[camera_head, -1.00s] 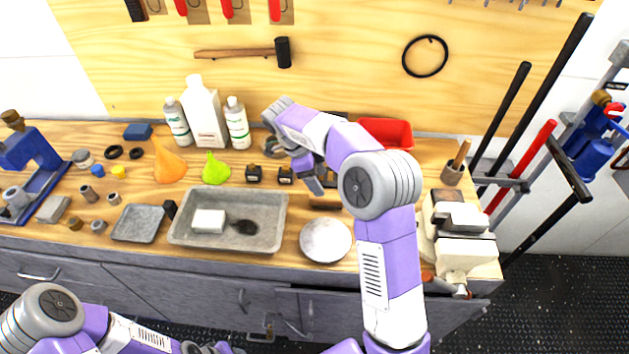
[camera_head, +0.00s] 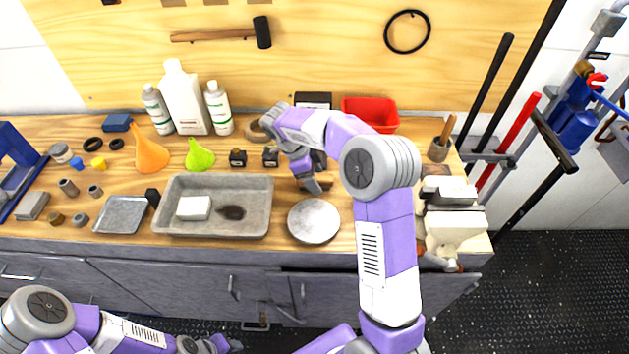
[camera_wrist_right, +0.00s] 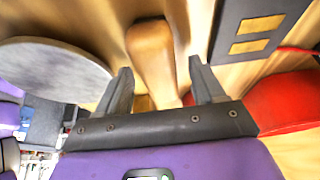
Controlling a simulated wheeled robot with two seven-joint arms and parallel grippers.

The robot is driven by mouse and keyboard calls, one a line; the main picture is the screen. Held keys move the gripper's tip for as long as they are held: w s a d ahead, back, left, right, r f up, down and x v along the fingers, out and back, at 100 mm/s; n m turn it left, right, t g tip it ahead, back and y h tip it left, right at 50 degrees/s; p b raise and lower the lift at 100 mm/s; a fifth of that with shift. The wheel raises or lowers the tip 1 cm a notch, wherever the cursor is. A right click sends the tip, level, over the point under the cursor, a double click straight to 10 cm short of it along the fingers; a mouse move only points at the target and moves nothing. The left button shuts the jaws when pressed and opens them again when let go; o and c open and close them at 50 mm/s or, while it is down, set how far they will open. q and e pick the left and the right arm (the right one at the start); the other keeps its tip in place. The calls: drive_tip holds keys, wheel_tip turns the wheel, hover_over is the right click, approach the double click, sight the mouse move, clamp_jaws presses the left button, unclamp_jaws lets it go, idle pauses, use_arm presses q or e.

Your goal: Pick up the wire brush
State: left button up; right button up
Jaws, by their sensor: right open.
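The wire brush shows its wooden handle (camera_wrist_right: 152,50) in the right wrist view, lying on the bench and running between my two fingers. In the head view a short piece of brown wood (camera_head: 322,185) shows beside my right gripper (camera_head: 314,184); the rest is hidden behind the hand. My right gripper, also in the wrist view (camera_wrist_right: 160,72), is open, its fingers on either side of the handle. I cannot tell whether they touch it. My left gripper (camera_head: 212,345) is low at the bottom edge of the head view, away from the bench; its jaws are unclear.
A round grey plate (camera_head: 314,221) lies just in front of the right gripper. A red bin (camera_head: 371,112) and a dark box (camera_head: 312,100) stand behind it. A metal tray (camera_head: 172,222) with a white block lies left. A pale machine (camera_head: 452,217) stands right.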

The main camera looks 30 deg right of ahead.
drive_tip(key=shift+f, duration=0.25)
drive_tip(key=shift+c, duration=0.5)
drive_tip(key=c, duration=1)
